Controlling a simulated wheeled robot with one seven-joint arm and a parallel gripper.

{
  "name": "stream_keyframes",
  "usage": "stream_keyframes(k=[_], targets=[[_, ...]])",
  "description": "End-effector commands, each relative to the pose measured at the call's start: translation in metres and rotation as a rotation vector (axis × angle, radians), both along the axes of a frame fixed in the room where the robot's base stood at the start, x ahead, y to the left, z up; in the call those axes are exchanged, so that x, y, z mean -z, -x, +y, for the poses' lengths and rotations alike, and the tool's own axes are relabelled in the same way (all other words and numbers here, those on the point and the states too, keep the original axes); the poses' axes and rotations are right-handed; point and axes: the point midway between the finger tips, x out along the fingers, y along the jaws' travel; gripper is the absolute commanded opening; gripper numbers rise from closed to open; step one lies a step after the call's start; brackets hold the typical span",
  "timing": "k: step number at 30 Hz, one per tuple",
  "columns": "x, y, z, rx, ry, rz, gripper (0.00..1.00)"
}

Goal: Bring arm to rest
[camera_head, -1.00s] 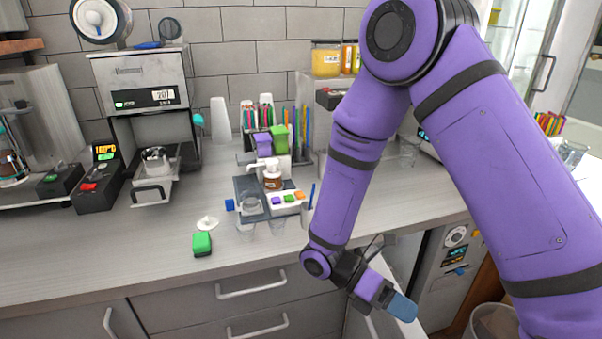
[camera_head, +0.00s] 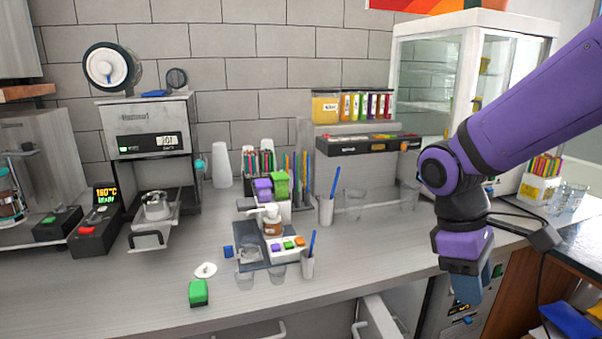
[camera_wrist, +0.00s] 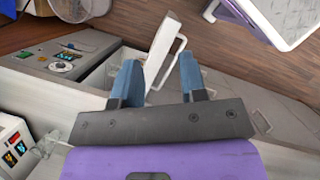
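My purple arm reaches in from the right edge in the head view. My gripper (camera_head: 470,285) hangs down at the right, in front of the counter's front edge. In the wrist view my gripper (camera_wrist: 158,82) shows two blue fingers standing apart with nothing between them. Beyond the fingers are a white open drawer or door front (camera_wrist: 167,48) with a handle and the wooden floor. No task object is near the fingers.
The grey counter (camera_head: 130,295) bears a cup sealer (camera_head: 150,140) at the left. A dark tray (camera_head: 260,250) with small containers and cups stands mid-counter. A green block (camera_head: 198,293) lies near the front edge. A glass cabinet (camera_head: 450,80) stands behind my arm.

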Motion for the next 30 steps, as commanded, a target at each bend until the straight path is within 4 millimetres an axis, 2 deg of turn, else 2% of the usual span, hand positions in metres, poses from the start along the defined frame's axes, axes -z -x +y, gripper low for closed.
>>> stream_keyframes(k=[6, 18, 24, 30], targets=[[-0.037, 0.015, -0.016, 0.209, -0.075, -0.229, 0.39], [-0.092, 0.052, -0.041, 0.58, -0.239, -0.614, 0.39], [-0.108, 0.066, -0.047, 0.7, -0.304, -0.735, 0.39], [-0.113, 0.07, -0.048, 0.737, -0.326, -0.773, 0.39]])
